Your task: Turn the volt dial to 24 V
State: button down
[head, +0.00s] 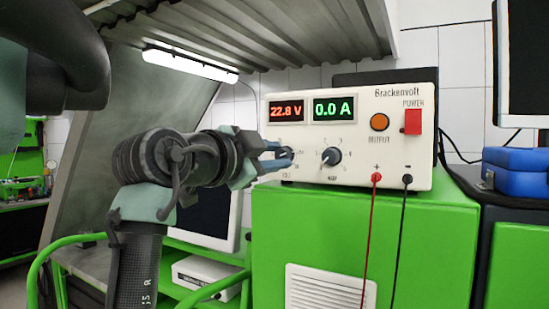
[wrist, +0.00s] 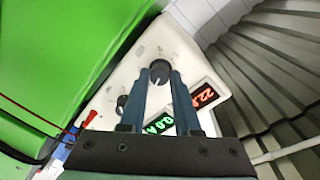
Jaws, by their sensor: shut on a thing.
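The cream Brackenvolt power supply (head: 375,95) stands on a green cabinet. Its red display (head: 285,108) reads about 22.8 V and its green display (head: 333,108) reads 0.0 A. My gripper (head: 285,157) is at the volt dial, the left knob below the red display, and is shut on it. In the wrist view the dark volt dial (wrist: 160,70) sits between the fingertips of my gripper (wrist: 162,80). In the head view the fingers partly hide the volt dial (head: 288,152). The amp dial (head: 331,156) is just to its right, free of the gripper.
An orange output button (head: 379,122) and red power switch (head: 413,121) are on the right of the panel. Red (head: 371,230) and black (head: 402,230) leads hang from the terminals over the green cabinet (head: 440,240). A corrugated shelf (head: 250,30) overhangs the arm.

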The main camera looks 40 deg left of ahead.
jog(key=shift+f+m, duration=0.1)
jog(key=shift+m, duration=0.7)
jog(key=c, duration=0.6)
grip_release()
jog(key=shift+d, duration=0.1)
